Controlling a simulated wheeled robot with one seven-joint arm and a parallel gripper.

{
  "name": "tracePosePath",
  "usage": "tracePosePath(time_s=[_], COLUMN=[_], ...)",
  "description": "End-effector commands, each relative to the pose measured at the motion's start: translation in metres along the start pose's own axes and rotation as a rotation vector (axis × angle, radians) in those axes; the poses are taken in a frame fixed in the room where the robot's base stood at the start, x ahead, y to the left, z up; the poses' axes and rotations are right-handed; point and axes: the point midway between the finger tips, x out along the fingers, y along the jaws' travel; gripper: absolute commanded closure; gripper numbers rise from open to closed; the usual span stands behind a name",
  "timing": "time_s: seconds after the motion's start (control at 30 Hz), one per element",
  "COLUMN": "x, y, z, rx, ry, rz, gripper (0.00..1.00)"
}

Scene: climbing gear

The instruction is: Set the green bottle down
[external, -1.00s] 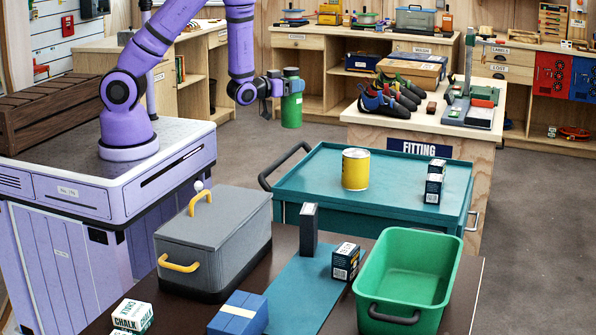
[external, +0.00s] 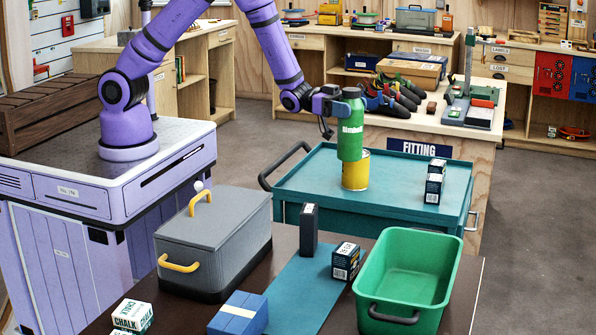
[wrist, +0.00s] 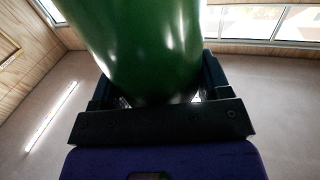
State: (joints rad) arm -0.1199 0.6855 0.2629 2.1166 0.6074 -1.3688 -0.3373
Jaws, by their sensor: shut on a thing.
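The green bottle (external: 350,128) is upright in my gripper (external: 340,103), which is shut on its upper part. In the external view the bottle overlaps the yellow can (external: 355,174) on the teal cart top (external: 300,180). I cannot tell whether the bottle is above, in front of or touching the can. In the wrist view the bottle (wrist: 145,45) fills the upper middle, between the dark fingers of my gripper.
Several small dark boxes (external: 433,188) stand at the right of the cart top. In front are a grey lidded box (external: 213,235), a green bin (external: 410,275), a black upright block (external: 309,230) and a teal mat (external: 305,295). The cart's left part is bare.

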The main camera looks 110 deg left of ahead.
Motion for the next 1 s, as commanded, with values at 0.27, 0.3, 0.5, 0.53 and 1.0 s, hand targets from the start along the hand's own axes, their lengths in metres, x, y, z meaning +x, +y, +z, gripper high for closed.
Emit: tracePosePath(time_s=[0.27, 0.3, 0.5, 0.53, 1.0], x=[0.066, 0.072, 0.092, 0.093, 0.080], y=[0.116, 0.133, 0.225, 0.239, 0.386], z=[-0.004, -0.005, -0.002, -0.002, 0.016], rx=[0.002, 0.003, 0.001, 0.002, 0.001], ry=[0.003, 0.004, 0.003, 0.003, 0.004], rz=[0.473, 0.543, 0.910, 0.968, 1.649], gripper=[0.78, 0.78, 0.78, 0.78, 0.78])
